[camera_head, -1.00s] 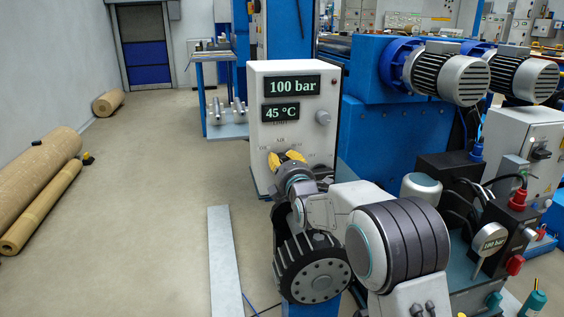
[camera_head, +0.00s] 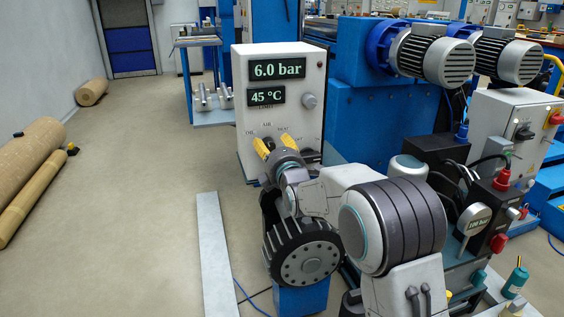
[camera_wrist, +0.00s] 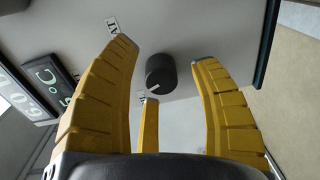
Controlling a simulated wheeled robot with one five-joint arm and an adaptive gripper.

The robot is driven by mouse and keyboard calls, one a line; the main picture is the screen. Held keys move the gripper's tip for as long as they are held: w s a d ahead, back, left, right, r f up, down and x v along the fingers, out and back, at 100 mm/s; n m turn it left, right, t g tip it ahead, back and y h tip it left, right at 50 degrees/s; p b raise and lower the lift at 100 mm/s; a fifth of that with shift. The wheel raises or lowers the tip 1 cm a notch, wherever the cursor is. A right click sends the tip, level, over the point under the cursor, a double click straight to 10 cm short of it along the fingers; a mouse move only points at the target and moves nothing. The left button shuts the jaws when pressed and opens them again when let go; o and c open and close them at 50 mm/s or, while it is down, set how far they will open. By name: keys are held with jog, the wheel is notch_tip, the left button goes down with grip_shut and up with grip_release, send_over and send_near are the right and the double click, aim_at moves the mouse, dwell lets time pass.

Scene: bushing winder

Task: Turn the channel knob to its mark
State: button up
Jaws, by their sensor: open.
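The white control box (camera_head: 235,95) stands upright, its upper display (camera_head: 277,69) reading 6.0 bar and its lower one (camera_head: 266,96) 45 °C. My gripper (camera_head: 274,143) is at the lower part of its front. In the wrist view, a black round knob (camera_wrist: 161,72) with a white pointer line sits on the panel beyond and between the yellow fingers of my gripper (camera_wrist: 166,52). The fingers are spread, with visible gaps to the knob. One small printed label (camera_wrist: 113,25) shows by the left fingertip; another is partly hidden below the knob. My gripper hides this knob in the head view.
Blue machinery with motors (camera_head: 432,58) stands behind and to the right. A dark box with a red plug (camera_head: 501,176) and a gauge (camera_head: 473,221) are at right.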

jog(key=v, duration=1)
jog(key=shift+s+d+f, duration=0.1)
jog(key=shift+d, duration=0.05)
jog(key=shift+d, duration=0.1)
